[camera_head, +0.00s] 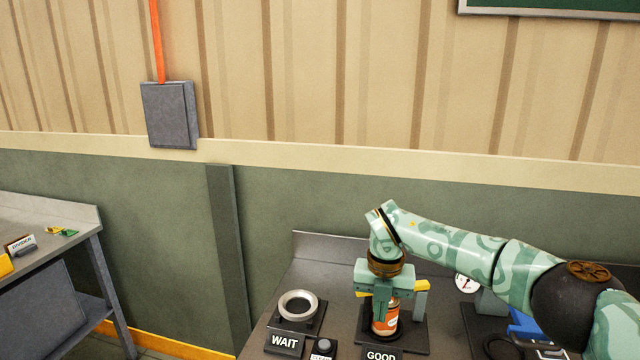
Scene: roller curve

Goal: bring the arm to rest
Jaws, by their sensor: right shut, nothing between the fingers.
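My right arm (450,243) comes in from the right, with its wrist bent downward. My right gripper (382,306) points down over the GOOD stand and is shut with nothing in its fingers. A small jar with an orange label (386,324) stands upright on the GOOD stand (417,335). The gripper hides the upper part of the jar, and I cannot tell whether they touch. My left gripper is not in view.
A WAIT stand (284,344) with an empty-looking ring (298,305) is left of the jar on the grey bench (330,250). A dial (466,283) and blue item (524,325) are near my arm. Another bench (60,215) stands far left.

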